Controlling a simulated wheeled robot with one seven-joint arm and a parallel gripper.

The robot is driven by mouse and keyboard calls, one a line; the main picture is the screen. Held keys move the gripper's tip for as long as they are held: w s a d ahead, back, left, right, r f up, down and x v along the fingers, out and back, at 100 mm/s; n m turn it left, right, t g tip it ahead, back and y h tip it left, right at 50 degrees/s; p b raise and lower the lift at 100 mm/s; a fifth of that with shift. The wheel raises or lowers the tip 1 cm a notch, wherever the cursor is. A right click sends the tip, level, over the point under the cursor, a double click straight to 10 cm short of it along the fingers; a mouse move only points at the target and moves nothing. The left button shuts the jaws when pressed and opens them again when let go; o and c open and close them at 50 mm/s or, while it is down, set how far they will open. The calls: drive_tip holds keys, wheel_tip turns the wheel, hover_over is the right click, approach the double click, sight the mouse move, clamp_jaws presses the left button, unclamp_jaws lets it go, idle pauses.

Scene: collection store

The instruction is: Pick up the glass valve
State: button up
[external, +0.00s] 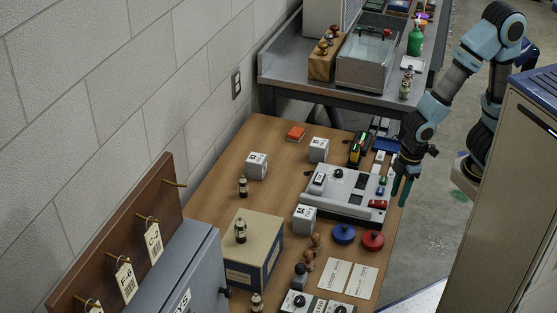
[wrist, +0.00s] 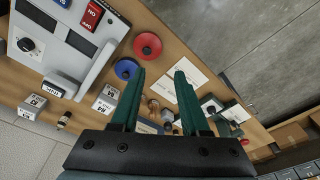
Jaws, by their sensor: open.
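Several small glass valves with dark bases show in the external view. Which one the task means I cannot tell. My gripper (external: 401,190) is open and empty, pointing down at the table's right edge, apart from all of these valves. In the wrist view my gripper (wrist: 160,74) has its teal fingers spread, and a small valve (wrist: 64,119) lies left of them.
A grey control panel (external: 345,204) lies near my gripper, with a blue disc (external: 343,234) and a red disc (external: 372,240) beside it. White cubes (external: 256,166) stand around the table. Printed cards (external: 361,281) lie in front. A metal bench (external: 290,79) stands behind.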

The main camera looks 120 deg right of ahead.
drive_tip(key=w+d+f+m+y+b, duration=0.1)
drive_tip(key=w+d+f+m+y, duration=0.35)
drive_tip(key=w+m, duration=0.6)
drive_tip(key=m+t+h+b, duration=0.2)
drive_tip(key=m+t+h, duration=0.2)
drive_tip(key=m+t, duration=1.35)
hover_over(243, 186)
drive_tip(key=s+d, duration=0.2)
drive_tip(key=s, duration=0.5)
wheel_tip(243, 186, down, 6)
drive_tip(key=m+g, duration=0.6)
drive_tip(key=shift+y, duration=0.25)
drive_tip(key=p+x, duration=0.3)
drive_tip(key=x, duration=0.7)
drive_tip(key=shift+d+f, duration=0.1)
drive_tip(key=shift+f, duration=0.15)
clamp_jaws()
